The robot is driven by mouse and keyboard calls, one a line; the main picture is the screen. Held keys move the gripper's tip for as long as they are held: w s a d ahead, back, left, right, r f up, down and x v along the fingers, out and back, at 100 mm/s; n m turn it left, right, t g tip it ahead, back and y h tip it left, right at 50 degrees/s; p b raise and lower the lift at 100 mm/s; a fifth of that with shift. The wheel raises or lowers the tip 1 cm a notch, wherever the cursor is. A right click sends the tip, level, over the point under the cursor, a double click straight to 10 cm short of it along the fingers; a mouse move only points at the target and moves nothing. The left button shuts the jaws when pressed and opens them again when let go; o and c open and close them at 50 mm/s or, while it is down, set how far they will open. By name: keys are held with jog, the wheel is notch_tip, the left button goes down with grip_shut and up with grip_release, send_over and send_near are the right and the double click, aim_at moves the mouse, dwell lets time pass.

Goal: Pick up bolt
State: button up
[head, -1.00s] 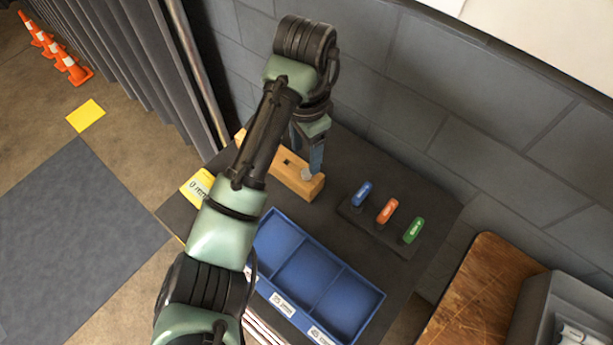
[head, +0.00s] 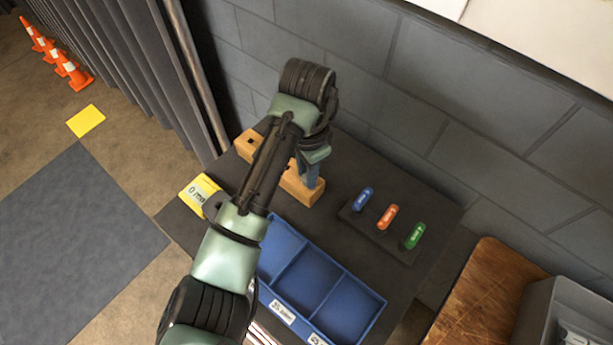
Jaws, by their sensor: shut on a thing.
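A long wooden block (head: 290,187) with dark square holes in its top lies on the dark table near the wall. My gripper (head: 312,184) points down at the right end of the block, its blue-grey fingers low over the top. It is shut on the bolt, which the fingers hide. I cannot tell whether the bolt is still in the block.
A blue tray (head: 272,249) with compartments is in front of the block. Blue, orange (head: 387,216) and green handles stand on a dark holder to the right.

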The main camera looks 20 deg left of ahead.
jog(key=shift+r, duration=0.1)
grip_shut()
jog(key=shift+r, duration=0.35)
notch_tip(320, 180, up, 9)
jog(key=p, duration=0.4)
